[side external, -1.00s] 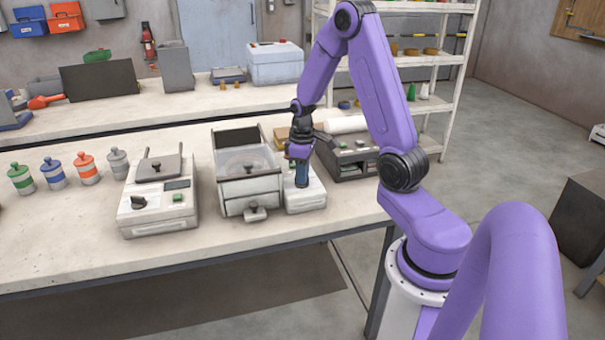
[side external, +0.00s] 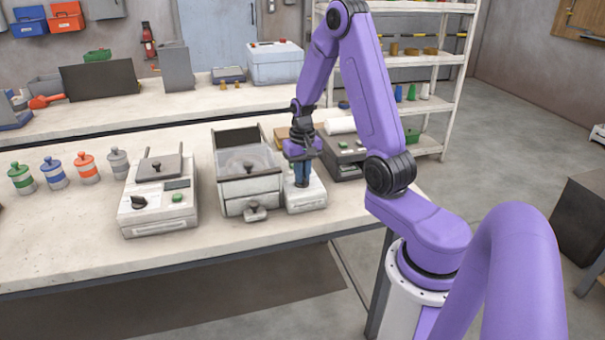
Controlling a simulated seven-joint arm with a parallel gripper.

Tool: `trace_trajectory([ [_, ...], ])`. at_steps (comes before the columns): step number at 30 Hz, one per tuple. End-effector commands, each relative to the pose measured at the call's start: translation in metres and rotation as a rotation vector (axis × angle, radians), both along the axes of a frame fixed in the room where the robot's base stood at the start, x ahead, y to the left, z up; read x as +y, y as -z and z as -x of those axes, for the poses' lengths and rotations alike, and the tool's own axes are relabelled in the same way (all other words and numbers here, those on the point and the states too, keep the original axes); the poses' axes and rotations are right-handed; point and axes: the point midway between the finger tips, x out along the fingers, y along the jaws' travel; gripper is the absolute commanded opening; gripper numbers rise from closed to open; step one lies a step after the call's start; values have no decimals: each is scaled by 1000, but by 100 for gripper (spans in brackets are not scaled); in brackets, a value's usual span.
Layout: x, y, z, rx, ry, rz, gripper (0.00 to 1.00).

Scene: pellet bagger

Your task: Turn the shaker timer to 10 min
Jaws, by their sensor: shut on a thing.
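The shaker unit is a pale machine (side external: 249,188) with a clear-topped bin and a front catch, in the middle of the bench. At its right side sits a low white control box (side external: 318,199). My gripper (side external: 302,184) points straight down onto the top of this box. Its dark blue fingers are shut on what appears to be the timer knob there. The fingers hide the knob, and its pointer and minute marks cannot be read.
A white machine (side external: 158,217) with a black dial (side external: 139,202) and a green button stands to the left. Several banded jars stand farther left. A grey device (side external: 348,165) is close behind my gripper on the right. The front left bench is clear.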

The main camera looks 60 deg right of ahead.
Motion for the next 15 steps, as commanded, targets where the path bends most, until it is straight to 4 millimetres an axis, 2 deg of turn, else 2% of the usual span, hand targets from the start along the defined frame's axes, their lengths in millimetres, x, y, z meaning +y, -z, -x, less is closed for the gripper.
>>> trace_trajectory([
  [15,1,0,-1,0,493,0,0],
])
